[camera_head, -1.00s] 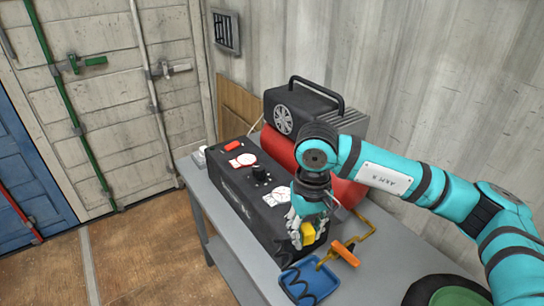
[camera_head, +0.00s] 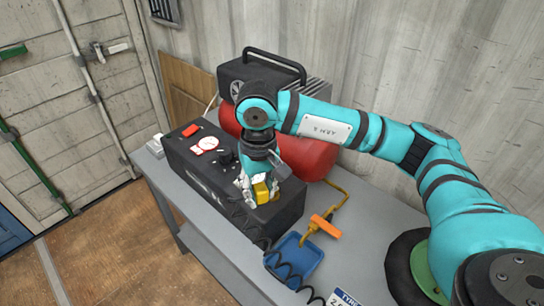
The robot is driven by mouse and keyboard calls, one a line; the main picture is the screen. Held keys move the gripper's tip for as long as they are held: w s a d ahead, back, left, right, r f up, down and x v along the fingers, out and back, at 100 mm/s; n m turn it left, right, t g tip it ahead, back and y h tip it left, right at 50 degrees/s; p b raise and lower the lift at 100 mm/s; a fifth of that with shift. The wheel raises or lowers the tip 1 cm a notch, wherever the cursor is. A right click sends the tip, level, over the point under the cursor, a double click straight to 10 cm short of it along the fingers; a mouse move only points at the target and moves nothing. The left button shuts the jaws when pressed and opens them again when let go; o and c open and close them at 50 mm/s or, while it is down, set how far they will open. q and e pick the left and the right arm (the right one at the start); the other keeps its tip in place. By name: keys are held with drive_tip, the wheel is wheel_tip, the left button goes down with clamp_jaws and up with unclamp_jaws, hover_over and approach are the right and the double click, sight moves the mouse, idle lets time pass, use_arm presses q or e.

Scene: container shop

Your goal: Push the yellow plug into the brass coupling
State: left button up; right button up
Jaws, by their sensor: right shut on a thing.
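My right gripper (camera_head: 256,190) is shut on the yellow plug (camera_head: 261,191), near the front right end of the black control box. The plug's far side is hidden by the fingers. A black coiled hose runs from near the gripper down to the bottom edge. A yellow-brass pipe fitting with an orange lever (camera_head: 326,227) stands to the right of the plug, apart from it. The brass coupling (camera_head: 305,237) seems to be this pipe's lower end by the blue tray; its opening is too small to make out. My left gripper is not in view.
The black box (camera_head: 185,155) with gauge and red button stands on the grey table (camera_head: 225,235). Behind it are a red tank (camera_head: 310,158) and a black-handled machine (camera_head: 290,75). A blue tray (camera_head: 293,262) is in front.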

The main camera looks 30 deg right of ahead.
drive_tip(key=w+d+m+p, duration=0.2)
drive_tip(key=m+p, duration=0.2)
drive_tip(key=m, duration=0.6)
drive_tip(key=w+d+r+m+p, duration=0.1)
drive_tip(key=m+p, duration=0.3)
drive_tip(key=m, duration=0.6)
drive_tip(key=w+d+m+p, duration=0.2)
drive_tip(key=d+m+p, duration=0.1)
drive_tip(key=m, duration=0.7)
drive_tip(key=shift+w+r+m+p, duration=0.3)
drive_tip(key=shift+w+r+p, duration=0.1)
drive_tip(key=shift+p, duration=0.3)
drive_tip(key=shift+f, duration=0.15)
drive_tip(key=shift+f+b, duration=1.7)
drive_tip(key=shift+f, duration=1.15)
drive_tip(key=shift+b, duration=0.55)
drive_tip(key=shift+f+b, duration=0.6)
drive_tip(key=o, duration=1.1)
